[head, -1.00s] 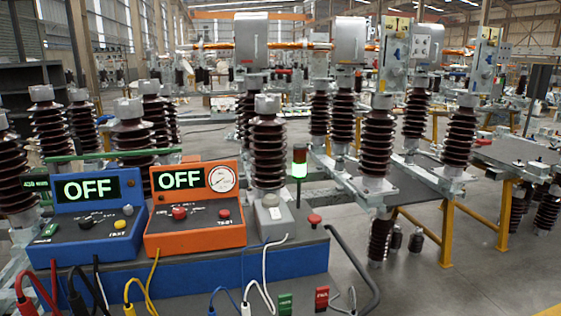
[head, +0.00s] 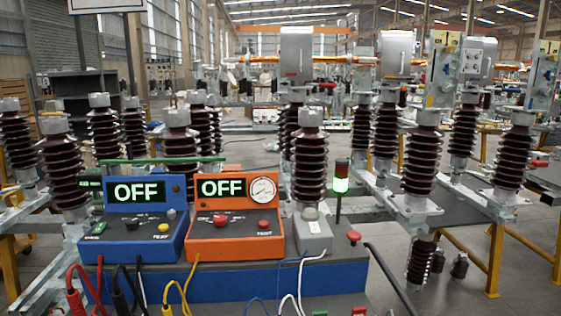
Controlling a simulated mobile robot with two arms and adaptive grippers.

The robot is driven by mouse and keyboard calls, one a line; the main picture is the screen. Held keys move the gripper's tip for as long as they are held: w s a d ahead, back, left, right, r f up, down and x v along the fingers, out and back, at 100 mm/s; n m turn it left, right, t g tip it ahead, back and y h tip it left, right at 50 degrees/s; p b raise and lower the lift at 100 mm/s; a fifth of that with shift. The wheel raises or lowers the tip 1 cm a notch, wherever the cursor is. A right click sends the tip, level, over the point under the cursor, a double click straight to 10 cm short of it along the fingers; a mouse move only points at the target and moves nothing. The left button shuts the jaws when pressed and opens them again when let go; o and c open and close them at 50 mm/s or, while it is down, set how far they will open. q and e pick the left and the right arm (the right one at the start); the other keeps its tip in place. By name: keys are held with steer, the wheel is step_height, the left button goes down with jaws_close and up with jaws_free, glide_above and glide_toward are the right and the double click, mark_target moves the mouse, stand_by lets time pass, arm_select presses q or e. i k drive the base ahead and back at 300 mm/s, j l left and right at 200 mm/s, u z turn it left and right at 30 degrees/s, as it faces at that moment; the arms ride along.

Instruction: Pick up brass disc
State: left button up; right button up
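I cannot make out a brass disc in the head view. Neither of my grippers is in the picture. A blue test box (head: 138,221) and an orange test box (head: 236,219) stand side by side on a bench (head: 335,270), both with screens reading OFF. The orange box also carries a round dial gauge (head: 262,190). A small grey box (head: 312,234) stands to their right.
Brown ribbed insulators (head: 308,165) on metal frames stand behind the bench. A signal lamp (head: 341,178) glows green. Red, black, yellow and white cables hang over the bench front.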

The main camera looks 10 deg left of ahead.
mark_target(51, 107)
steer(key=u, duration=1.55)
steer(key=i+j+u, duration=1.3)
steer(key=i+u, duration=0.3)
steer(key=i+l+z, duration=0.1)
steer(key=i+z, duration=0.35)
steer(key=i+j+z, duration=0.1)
steer(key=i+z, duration=0.35)
steer(key=i, duration=0.15)
steer(key=i+j+z, duration=0.25)
steer(key=i+z, duration=0.2)
